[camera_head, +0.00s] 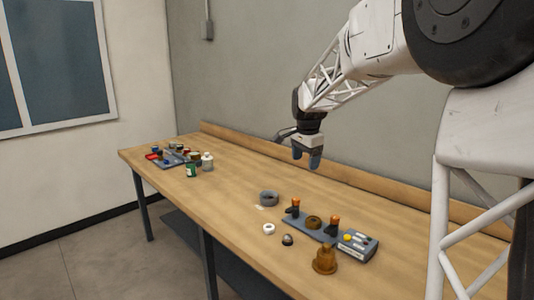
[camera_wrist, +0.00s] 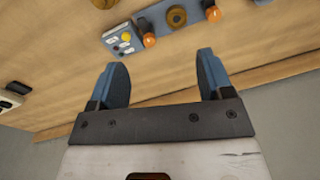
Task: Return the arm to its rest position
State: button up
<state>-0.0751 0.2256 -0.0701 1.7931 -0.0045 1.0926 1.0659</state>
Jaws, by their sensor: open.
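My gripper (camera_head: 307,160) hangs above the back part of the wooden table (camera_head: 235,185) in the head view, fingers pointing down. In the wrist view its two blue fingers (camera_wrist: 164,82) stand wide apart with nothing between them. My white arm reaches in from the upper right. Below and to the right of the gripper in the head view is a grey-blue fixture (camera_head: 320,231) with two orange-topped posts and a brown ring between them. A control box (camera_head: 357,244) with a yellow button adjoins its right end.
Loose on the table are a grey ring (camera_head: 269,198), a white ring (camera_head: 268,229), a small dark dome (camera_head: 287,240) and a brown flanged part (camera_head: 325,261). Bottles and small items (camera_head: 185,160) cluster at the far left. A low wooden ledge and the wall run behind. The table's middle is clear.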

jog(key=s+d+r+n, duration=0.2)
jog(key=s+d+n, duration=0.1)
jog(key=s, duration=1.1)
jog(key=s+d+f+n, duration=0.1)
jog(key=s+f+n, duration=0.1)
jog(key=s, duration=0.9)
jog(key=s+d+f+n+t, duration=0.1)
jog(key=s+f+n, duration=0.2)
jog(key=s, duration=0.9)
jog(key=s+d+f+n, duration=0.1)
jog(key=s+f+n, duration=0.2)
jog(key=s, duration=0.9)
jog(key=shift+s+d+f, duration=0.15)
jog(key=shift+s+f, duration=0.1)
jog(key=shift+f, duration=0.75)
